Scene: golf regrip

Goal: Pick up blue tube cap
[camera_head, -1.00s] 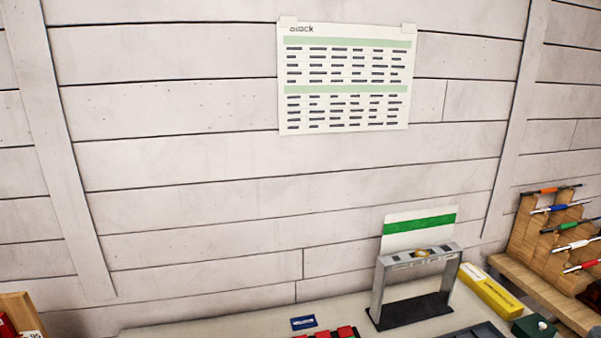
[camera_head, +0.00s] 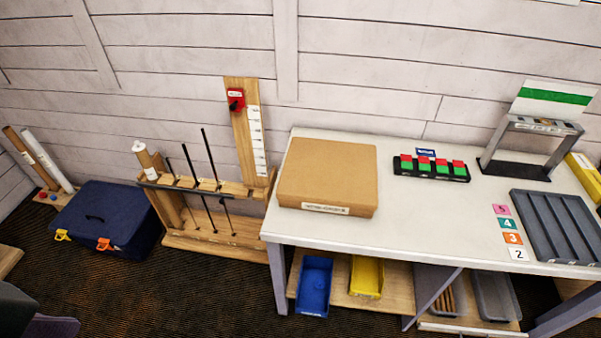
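At the far left, a small wooden base (camera_head: 66,204) stands on the floor by the wall. A tiny blue round piece (camera_head: 53,197), which looks like the blue tube cap, sits on it beside a tiny red round piece (camera_head: 42,195). A brown tube (camera_head: 28,155) and a white tube (camera_head: 47,160) lean there, just behind these pieces. The pieces are too small to make out in detail. Neither of my grippers is in view.
A dark blue case (camera_head: 107,218) with orange latches stands right of the tubes. A wooden club rack (camera_head: 215,232) comes after it. A white table (camera_head: 400,220) with a cardboard box (camera_head: 328,172) fills the right. Dark carpet (camera_head: 110,290) lies clear in front of the case.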

